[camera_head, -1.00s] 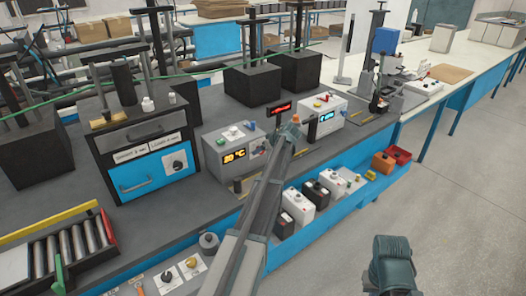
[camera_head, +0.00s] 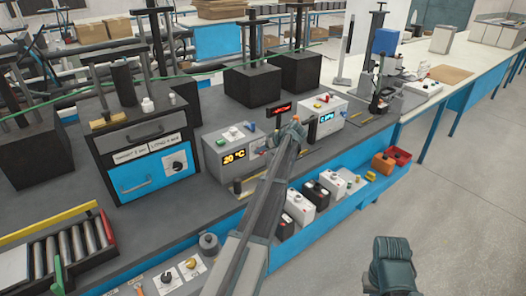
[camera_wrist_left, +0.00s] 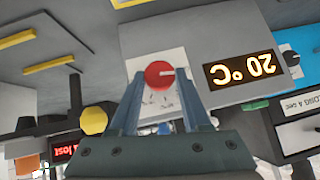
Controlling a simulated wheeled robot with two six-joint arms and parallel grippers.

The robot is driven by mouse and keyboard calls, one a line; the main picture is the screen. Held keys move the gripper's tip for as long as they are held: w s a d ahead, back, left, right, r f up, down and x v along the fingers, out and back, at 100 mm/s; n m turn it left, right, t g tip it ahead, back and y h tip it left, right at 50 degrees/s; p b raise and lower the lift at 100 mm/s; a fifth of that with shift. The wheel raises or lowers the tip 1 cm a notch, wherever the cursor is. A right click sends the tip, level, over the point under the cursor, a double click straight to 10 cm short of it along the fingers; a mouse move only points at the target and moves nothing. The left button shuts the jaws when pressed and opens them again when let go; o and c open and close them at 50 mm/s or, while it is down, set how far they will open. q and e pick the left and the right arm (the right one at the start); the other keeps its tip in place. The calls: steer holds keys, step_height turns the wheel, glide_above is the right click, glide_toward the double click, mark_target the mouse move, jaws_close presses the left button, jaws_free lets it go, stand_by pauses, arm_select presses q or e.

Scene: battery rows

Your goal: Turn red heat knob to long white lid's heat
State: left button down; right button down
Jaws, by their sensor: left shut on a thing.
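The red heat knob (camera_wrist_left: 160,73) is round with a pale pointer line and sits on the grey heater box (camera_wrist_left: 195,38). My left gripper (camera_wrist_left: 157,86) is shut on the knob, a finger at each side. The box's orange display (camera_wrist_left: 241,68) reads 20 °C, upside down in the wrist view; in the head view it (camera_head: 234,156) reads upright. In the head view my left arm covers the area by the knob. I cannot pick out a long white lid. My right gripper's fingers are out of view; only part of that arm shows at lower right.
A black press with a blue drawer (camera_head: 140,174) and two label cards stands left of the box. A second white box with a blue display (camera_head: 325,118) stands to the right.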

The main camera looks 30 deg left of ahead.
arm_select(q)
steer(key=shift+w+d+f+m+g+y+b, duration=0.2)
steer(key=shift+m+g+y+b, duration=0.5)
steer(key=shift+g+b, duration=0.45)
steer(key=shift+w+d+f+m+g+y+b, duration=0.15)
steer(key=shift+m+g+y+b, duration=0.55)
steer(key=shift+g+b, duration=0.4)
steer(key=shift+a+r, duration=0.1)
steer(key=shift+c, duration=2)
jaws_free()
steer(key=p+v, duration=0.7)
steer(key=v, duration=0.6)
steer(key=shift+w+d+r, duration=0.2)
steer(key=shift+w+d, duration=0.05)
